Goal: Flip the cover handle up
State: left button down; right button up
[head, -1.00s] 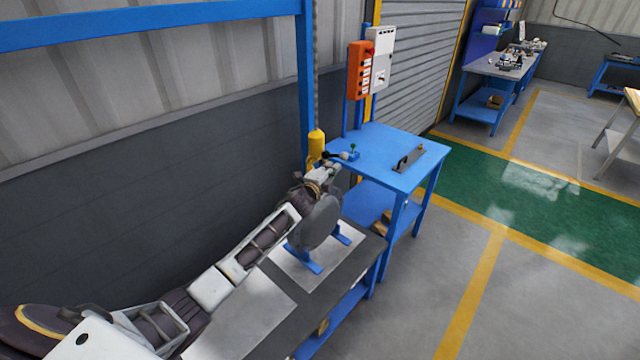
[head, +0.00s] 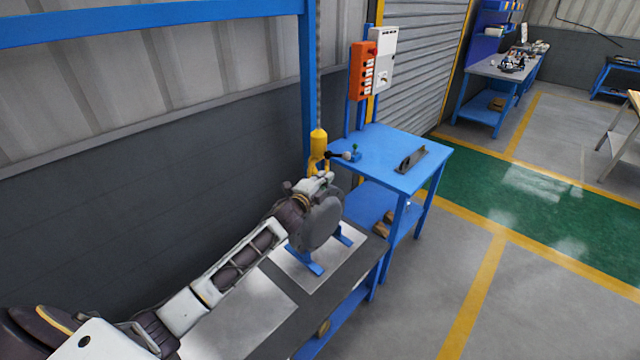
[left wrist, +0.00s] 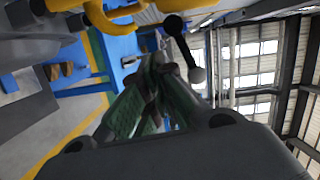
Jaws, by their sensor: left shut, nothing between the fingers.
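A dark round grey shell (head: 323,222) stands upright on blue feet on the workbench. Behind it, a short black lever with a pale ball end (head: 345,155) sticks out beside a yellow hook block (head: 319,145); it looks like the handle. In the left wrist view the lever's grey ball (left wrist: 196,75) hangs just right of my fingertips, apart from them in the picture. My left gripper (head: 328,178) is at the upper edge of the shell, below the lever in the head view. Its green-padded fingers (left wrist: 158,82) are shut and empty. My right gripper is out of view.
A blue table (head: 385,150) with a grey bracket (head: 411,158) stands beyond the bench. An orange control box (head: 364,70) is mounted above it. The grey wall is close on the left. The floor at the right is open.

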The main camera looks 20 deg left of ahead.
pick_arm(q)
jog(key=shift+s+a+r, duration=0.1)
jog(key=shift+s, duration=1.35)
